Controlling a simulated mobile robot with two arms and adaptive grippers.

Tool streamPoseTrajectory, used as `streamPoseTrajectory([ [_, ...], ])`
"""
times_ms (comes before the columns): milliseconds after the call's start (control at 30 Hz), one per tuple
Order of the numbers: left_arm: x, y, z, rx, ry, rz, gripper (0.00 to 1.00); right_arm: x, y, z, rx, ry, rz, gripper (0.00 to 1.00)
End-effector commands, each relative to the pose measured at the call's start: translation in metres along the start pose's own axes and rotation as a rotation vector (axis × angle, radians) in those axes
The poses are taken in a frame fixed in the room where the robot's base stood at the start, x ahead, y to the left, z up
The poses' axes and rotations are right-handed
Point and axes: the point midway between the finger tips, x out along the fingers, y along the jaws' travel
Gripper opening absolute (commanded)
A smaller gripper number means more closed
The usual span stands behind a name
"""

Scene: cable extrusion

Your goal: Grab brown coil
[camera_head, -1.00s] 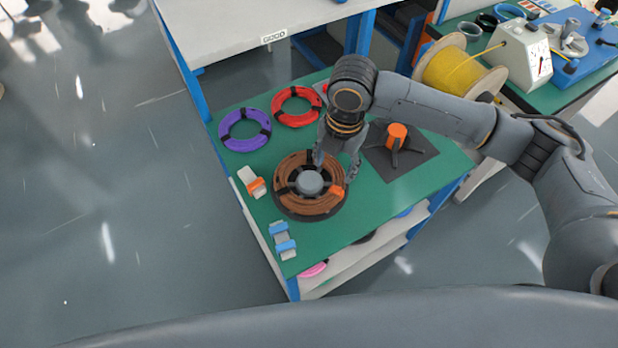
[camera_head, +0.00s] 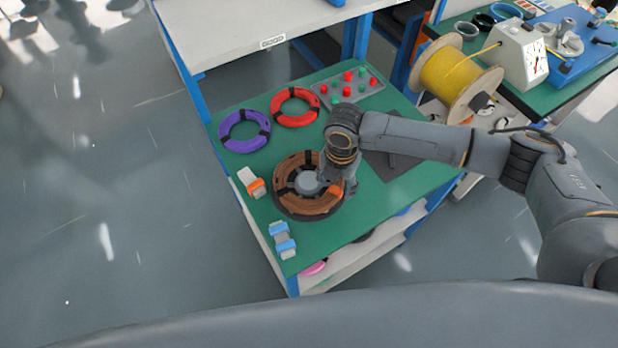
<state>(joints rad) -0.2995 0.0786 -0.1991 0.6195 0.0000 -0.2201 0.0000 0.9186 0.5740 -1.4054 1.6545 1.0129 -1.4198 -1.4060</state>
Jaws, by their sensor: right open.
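The brown coil (camera_head: 291,205) lies on a dark round holder with a grey hub (camera_head: 308,183) in its middle, on the green table top (camera_head: 345,235). Black ties and an orange piece (camera_head: 335,189) show on it. My right gripper (camera_head: 338,187) points down over the coil's right side, close to the orange piece. It is open, with its fingers at the coil's rim; I cannot tell whether they touch it. The gripper and wrist hide the coil's upper right part. My left gripper is not in view.
A purple coil (camera_head: 224,131) and a red coil (camera_head: 275,107) lie behind. Orange-and-white (camera_head: 252,183) and blue-and-grey (camera_head: 282,240) pieces lie left and in front. A button panel (camera_head: 348,88) stands at the back. A yellow cable spool (camera_head: 448,75) stands at right.

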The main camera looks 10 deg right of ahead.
Motion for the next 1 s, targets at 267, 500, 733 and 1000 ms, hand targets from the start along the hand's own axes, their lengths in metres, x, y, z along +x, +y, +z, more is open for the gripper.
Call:
streamPoseTrajectory([
  [267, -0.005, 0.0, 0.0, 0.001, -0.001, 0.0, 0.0, 0.026, 0.0, 0.0, -0.001, -0.001, 0.0, 0.57],
  [500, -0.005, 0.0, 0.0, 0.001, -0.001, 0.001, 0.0, 0.026, 0.0, 0.0, -0.001, -0.001, 0.0, 0.47],
  [733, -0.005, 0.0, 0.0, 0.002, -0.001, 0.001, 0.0, 0.026, 0.0, 0.0, 0.0, -0.001, 0.0, 0.0],
  [1000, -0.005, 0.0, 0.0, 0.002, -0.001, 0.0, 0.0, 0.025, 0.001, 0.001, 0.0, -0.001, 0.002, 0.0],
])
